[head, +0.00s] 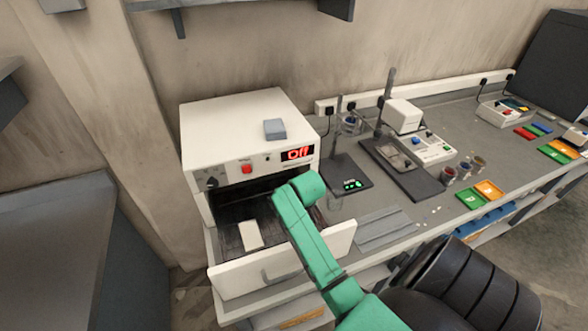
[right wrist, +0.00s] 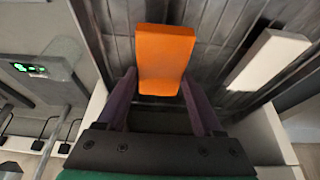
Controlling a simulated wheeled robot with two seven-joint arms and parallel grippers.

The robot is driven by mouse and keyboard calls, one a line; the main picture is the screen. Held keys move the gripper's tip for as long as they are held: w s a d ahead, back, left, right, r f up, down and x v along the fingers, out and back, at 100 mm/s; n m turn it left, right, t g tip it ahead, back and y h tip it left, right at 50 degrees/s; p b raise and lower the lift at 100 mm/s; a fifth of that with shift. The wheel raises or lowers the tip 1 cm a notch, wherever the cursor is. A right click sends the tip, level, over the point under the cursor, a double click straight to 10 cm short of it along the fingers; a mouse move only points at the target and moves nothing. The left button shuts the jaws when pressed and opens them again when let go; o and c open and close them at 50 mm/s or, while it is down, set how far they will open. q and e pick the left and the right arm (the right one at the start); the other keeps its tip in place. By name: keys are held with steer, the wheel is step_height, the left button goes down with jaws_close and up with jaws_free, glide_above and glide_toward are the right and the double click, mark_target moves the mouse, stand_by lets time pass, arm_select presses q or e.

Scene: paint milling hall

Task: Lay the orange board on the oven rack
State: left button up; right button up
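The orange board (right wrist: 165,58) is between the fingertips of my right gripper (right wrist: 160,78), which touch its two sides. It is above or on the dark oven rack (right wrist: 210,58); I cannot tell whether its underside touches. In the head view the rack (head: 229,213) shows in the pulled-out drawer of the white oven (head: 235,125), whose display reads "Off". My green right arm reaches over the drawer and hides the orange board and gripper there. My left gripper is in neither view.
A white board (head: 250,235) lies on the rack beside the orange one; it also shows in the right wrist view (right wrist: 268,60). The white drawer front (head: 285,268) sticks out. A dark instrument (head: 350,177) stands right of the oven. Coloured trays (head: 488,190) lie farther right.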

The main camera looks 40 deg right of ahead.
steer(key=o, duration=0.4)
steer(key=shift+s+a+f, duration=0.1)
steer(key=shift+s+f, duration=0.05)
steer(key=shift+f, duration=0.15)
steer(key=shift+c, duration=0.2)
steer(key=shift+w+r, duration=0.2)
steer(key=shift+r, duration=0.2)
steer(key=b+v, duration=0.1)
steer(key=v, duration=1.1)
steer(key=shift+r+b, duration=0.3)
